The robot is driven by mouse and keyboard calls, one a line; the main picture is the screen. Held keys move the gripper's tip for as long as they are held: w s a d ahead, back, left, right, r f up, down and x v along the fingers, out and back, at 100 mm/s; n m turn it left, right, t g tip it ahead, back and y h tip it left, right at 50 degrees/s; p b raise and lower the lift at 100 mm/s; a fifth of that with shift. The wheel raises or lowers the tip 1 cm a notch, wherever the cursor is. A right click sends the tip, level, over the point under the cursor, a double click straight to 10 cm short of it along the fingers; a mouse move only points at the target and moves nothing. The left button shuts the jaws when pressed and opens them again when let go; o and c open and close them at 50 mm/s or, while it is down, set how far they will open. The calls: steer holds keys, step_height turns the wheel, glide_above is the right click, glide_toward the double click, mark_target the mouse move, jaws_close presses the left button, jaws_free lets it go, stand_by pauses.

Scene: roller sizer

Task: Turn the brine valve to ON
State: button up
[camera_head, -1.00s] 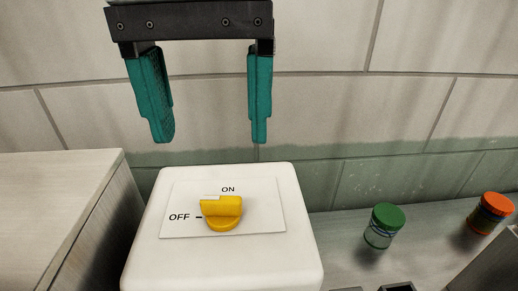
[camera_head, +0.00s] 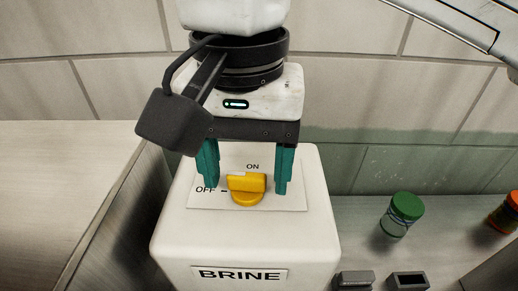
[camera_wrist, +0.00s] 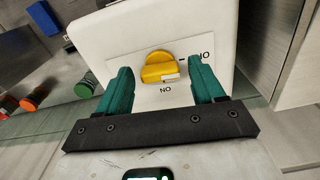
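The brine valve is a yellow knob (camera_head: 247,184) on a white box (camera_head: 245,238) labelled BRINE. A plate around it reads OFF at the left and ON above. The knob's grip bar lies sideways, with its pale mark towards the left, on the OFF side. My gripper (camera_head: 243,190) is open, with one teal finger on each side of the knob. A gap shows between each finger and the knob in the head view. The wrist view also shows the yellow knob (camera_wrist: 158,67) between and beyond the open fingers. How deep the fingertips are relative to the knob is hard to tell.
A jar with a green lid (camera_head: 403,211) and one with an orange lid (camera_head: 511,214) stand on the counter at the right. Small dark holders (camera_head: 408,281) sit near the box's front right. A grey cabinet (camera_head: 60,200) is at the left, and a tiled wall is behind.

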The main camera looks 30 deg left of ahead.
steer(key=c, duration=0.9)
steer(key=shift+c, duration=0.2)
steer(key=shift+m, duration=0.3)
steer(key=m, duration=0.4)
steer(key=m+b, duration=0.1)
steer(key=m, duration=0.3)
steer(key=shift+m, duration=0.4)
steer(key=m, duration=0.4)
steer(key=shift+a+b, duration=0.1)
steer(key=shift+b, duration=0.2)
steer(key=shift+m, duration=2.2)
steer(key=shift+w, duration=0.1)
